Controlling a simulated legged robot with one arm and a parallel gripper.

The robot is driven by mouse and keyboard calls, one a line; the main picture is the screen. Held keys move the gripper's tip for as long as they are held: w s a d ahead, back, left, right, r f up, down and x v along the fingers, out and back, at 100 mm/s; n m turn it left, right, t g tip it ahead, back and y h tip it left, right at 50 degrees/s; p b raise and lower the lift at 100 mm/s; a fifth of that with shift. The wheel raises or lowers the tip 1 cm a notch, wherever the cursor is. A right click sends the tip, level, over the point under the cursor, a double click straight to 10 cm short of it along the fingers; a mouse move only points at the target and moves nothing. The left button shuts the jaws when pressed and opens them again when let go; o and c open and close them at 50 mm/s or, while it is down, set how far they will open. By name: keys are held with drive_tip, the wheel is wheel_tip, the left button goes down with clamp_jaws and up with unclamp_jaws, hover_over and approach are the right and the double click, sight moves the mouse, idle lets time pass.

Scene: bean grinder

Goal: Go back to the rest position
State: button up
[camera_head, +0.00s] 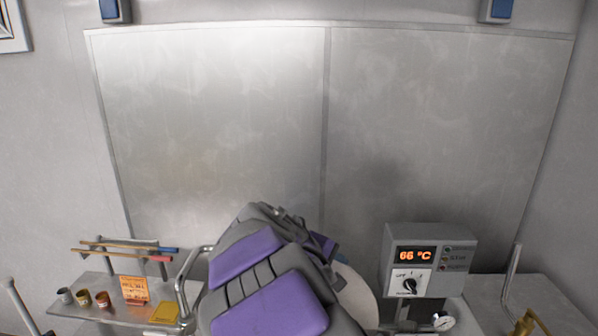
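My arm, purple and grey, rises from the bottom middle of the head view and fills the centre foreground. Its far end points toward the metal wall panels. My gripper's fingers cannot be made out; the arm's own links hide them or they are too small to tell. A grey control box (432,246) stands just right of the arm. It has an orange display (415,255) reading 66 °C and a black knob (409,286). A pale rounded surface (357,297) shows partly behind the arm.
On the left, a metal shelf (75,307) holds several small cups (84,297), an orange note (134,290) and a yellow block (164,312). Long-handled tools (125,249) rest on a rack above it. A metal surface (560,300) with a bent pipe (511,275) is at right.

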drive_tip(key=s+d+f+m+g+y+b, duration=0.1)
drive_tip(key=s+d+f+m+g+b, duration=0.15)
drive_tip(key=s+d+f, duration=0.45)
drive_tip(key=s+d+f+m+g+y+b, duration=0.1)
drive_tip(key=s+d+f+m+g+b, duration=0.25)
drive_tip(key=s, duration=0.55)
drive_tip(key=s+a+f+m+y+b, duration=0.1)
drive_tip(key=s+f+y+b, duration=0.1)
drive_tip(key=s+f+b, duration=0.2)
drive_tip(key=s+a+f+m+g+y+b, duration=0.1)
drive_tip(key=s+f+m+y+b, duration=0.1)
drive_tip(key=s+f, duration=0.8)
drive_tip(key=s+y+b, duration=0.1)
drive_tip(key=s+b, duration=0.1)
drive_tip(key=s, duration=0.6)
drive_tip(key=shift+f+m+g, duration=0.15)
drive_tip(key=shift+m+g, duration=0.15)
drive_tip(key=shift+w+a, duration=0.1)
drive_tip(key=shift+a, duration=0.2)
